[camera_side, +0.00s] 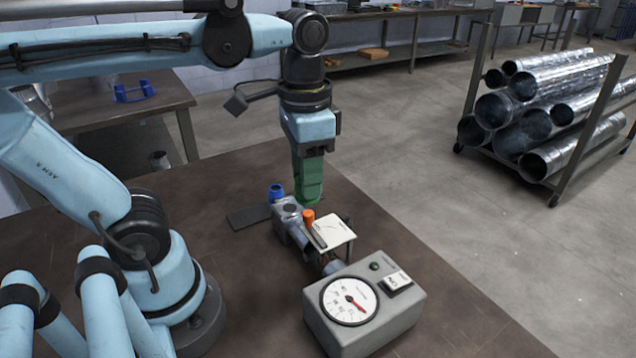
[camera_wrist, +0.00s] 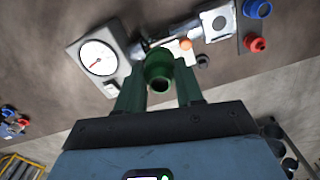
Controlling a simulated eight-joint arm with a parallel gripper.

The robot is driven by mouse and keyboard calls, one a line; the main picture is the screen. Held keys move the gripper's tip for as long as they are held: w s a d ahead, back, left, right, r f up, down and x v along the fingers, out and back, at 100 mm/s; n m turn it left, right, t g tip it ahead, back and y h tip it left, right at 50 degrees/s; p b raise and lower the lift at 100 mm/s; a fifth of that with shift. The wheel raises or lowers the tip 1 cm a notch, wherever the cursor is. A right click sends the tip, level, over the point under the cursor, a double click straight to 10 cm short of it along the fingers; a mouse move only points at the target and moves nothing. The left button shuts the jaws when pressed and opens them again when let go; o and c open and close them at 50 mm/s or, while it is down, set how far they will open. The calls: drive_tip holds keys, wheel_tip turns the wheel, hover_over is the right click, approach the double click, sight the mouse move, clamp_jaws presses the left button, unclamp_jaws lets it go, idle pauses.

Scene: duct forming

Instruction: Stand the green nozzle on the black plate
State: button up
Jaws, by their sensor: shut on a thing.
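My gripper (camera_side: 308,185) has green fingers and points down above the table, behind the metal pipe fitting in the side view. In the wrist view, my gripper (camera_wrist: 160,92) is shut on the green nozzle (camera_wrist: 159,72), a round piece with an open, dark mouth. In the side view the nozzle is hard to tell from the green fingers.
A red piece (camera_wrist: 254,43) shows in the wrist view. The table's right side is clear.

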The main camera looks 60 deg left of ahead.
drive_tip(key=shift+a+f+n, duration=0.25)
drive_tip(key=shift+a+n, duration=0.2)
drive_tip(key=shift+n, duration=0.55)
drive_tip(key=s+a+f+n, duration=0.1)
drive_tip(key=a+f+n, duration=0.3)
drive_tip(key=a+n, duration=0.1)
drive_tip(key=s+a+f+n, duration=0.2)
drive_tip(key=a+f+n, duration=0.2)
drive_tip(key=a, duration=0.3)
drive_tip(key=s+a+f+n, duration=0.2)
drive_tip(key=a+f+n, duration=0.2)
drive_tip(key=a+n, duration=0.2)
drive_tip(key=shift+a+n, duration=0.4)
drive_tip(key=shift+a, duration=0.2)
drive_tip(key=shift+f, duration=2)
drive_tip(key=o, duration=1)
drive_tip(key=shift+f, duration=0.15)
